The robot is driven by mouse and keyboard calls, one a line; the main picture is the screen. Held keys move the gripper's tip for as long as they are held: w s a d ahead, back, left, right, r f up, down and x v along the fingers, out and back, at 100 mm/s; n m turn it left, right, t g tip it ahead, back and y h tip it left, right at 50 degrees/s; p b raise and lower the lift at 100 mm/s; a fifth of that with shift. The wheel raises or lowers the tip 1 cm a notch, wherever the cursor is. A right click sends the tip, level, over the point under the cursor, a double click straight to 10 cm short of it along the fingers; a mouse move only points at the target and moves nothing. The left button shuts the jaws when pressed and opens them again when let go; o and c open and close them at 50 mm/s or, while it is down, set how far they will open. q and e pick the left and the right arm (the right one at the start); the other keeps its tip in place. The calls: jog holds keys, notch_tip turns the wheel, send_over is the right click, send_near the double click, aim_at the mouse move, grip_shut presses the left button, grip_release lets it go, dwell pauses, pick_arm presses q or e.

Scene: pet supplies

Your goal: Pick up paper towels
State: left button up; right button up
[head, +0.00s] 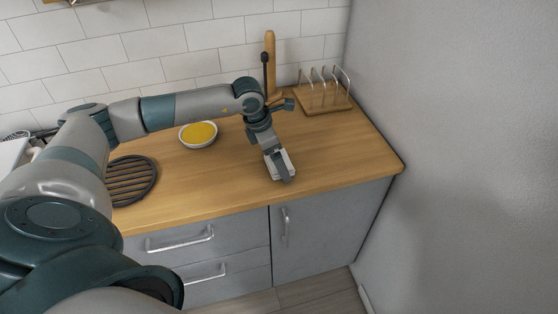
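My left gripper (283,176) points down at the counter, right of the yellow-filled bowl. A small whitish block (287,158) shows right at its fingers, partly covered by the dark finger. It may be the paper towels, but it is too small and too hidden to be sure. I cannot tell whether the fingers are closed on it or only around it, nor whether it touches the counter. No other paper towels can be made out. My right gripper is not in view.
The wooden counter (225,187) has a white bowl (199,145) with yellow contents and a dark round rack (132,181). A wooden rack with metal loops (324,98) and an upright wooden piece (270,45) stand at the back. A grey wall (460,150) bounds the right.

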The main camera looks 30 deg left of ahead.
pick_arm(q)
jog(key=shift+c, duration=0.4)
jog(key=c, duration=1)
jog(key=shift+r, duration=0.15)
jog(key=shift+c, duration=0.2)
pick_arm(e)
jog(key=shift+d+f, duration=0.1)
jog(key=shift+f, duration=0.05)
